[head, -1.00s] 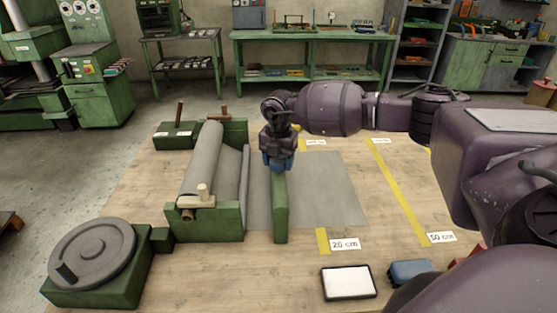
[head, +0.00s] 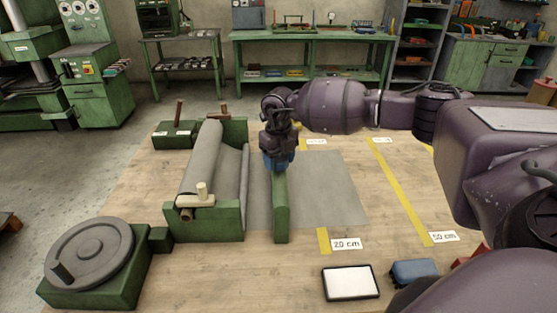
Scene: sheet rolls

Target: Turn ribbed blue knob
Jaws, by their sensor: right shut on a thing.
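The blue knob (head: 279,161) sits at the far end of the green bar (head: 280,208) that stands across the grey sheet. My right gripper (head: 279,150) points down over the knob and is shut on it. The jaws hide the knob's upper part, and its ribs are too small to make out. My left gripper is not in view.
A grey roll (head: 202,158) lies in a green stand left of the bar, with its sheet (head: 328,190) spread to the right. A handwheel (head: 90,254) stands front left. A white tablet (head: 350,282) and a blue object (head: 413,271) lie front right.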

